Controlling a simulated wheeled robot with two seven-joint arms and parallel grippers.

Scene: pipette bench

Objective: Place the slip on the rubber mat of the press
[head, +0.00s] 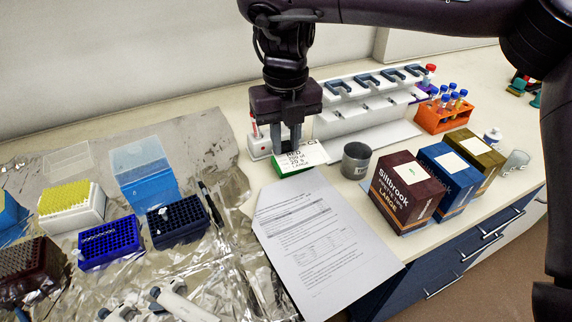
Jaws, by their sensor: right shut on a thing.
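My right gripper (286,146) points down at the back middle of the bench, its fingers shut on the slip (304,158), a small white printed piece with dark text lines. The fingertips cover part of the slip's left side. A green surface (281,168) shows along the slip's lower and left edges; whether it is the rubber mat of the press, and whether the slip touches it, I cannot tell. A small white device with a red-tipped part (256,146) stands just left of the gripper. My left gripper is not in view.
A printed sheet (322,245) lies in front. A grey cup (355,160) and tip boxes in maroon (404,190), blue (452,180) and olive (474,152) stand to the right. A white pipette stand (365,105) is behind. Tip racks on foil (215,150) fill the left.

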